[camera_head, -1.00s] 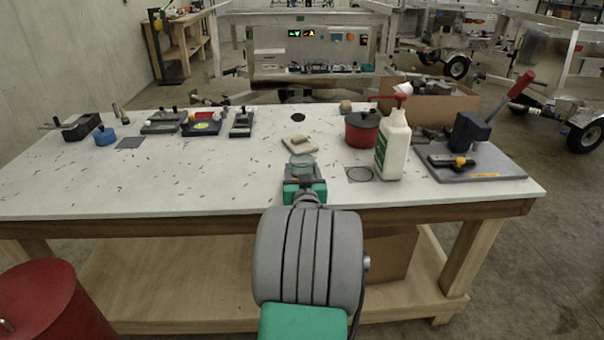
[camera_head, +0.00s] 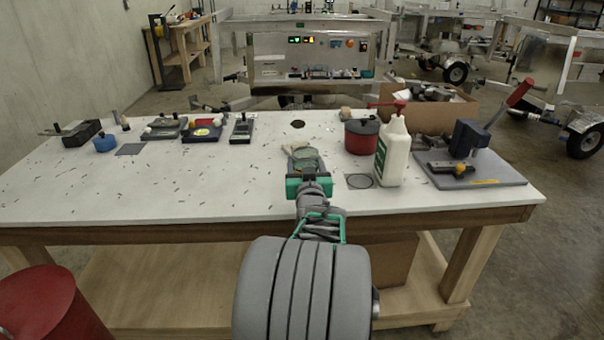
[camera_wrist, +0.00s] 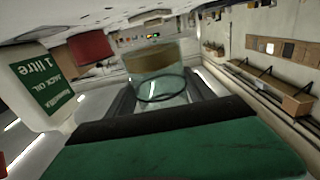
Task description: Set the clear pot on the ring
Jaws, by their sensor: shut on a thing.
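The clear pot (camera_head: 306,157) is in front of me near the middle of the table. It also shows in the wrist view (camera_wrist: 163,84), see-through with a dark round line, between my two fingers. My gripper (camera_head: 307,168) is shut on it. The head view does not clearly show how high it is above the table. The pot is apart from the ring.
A grey board with a lever press (camera_head: 470,170) lies farther right.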

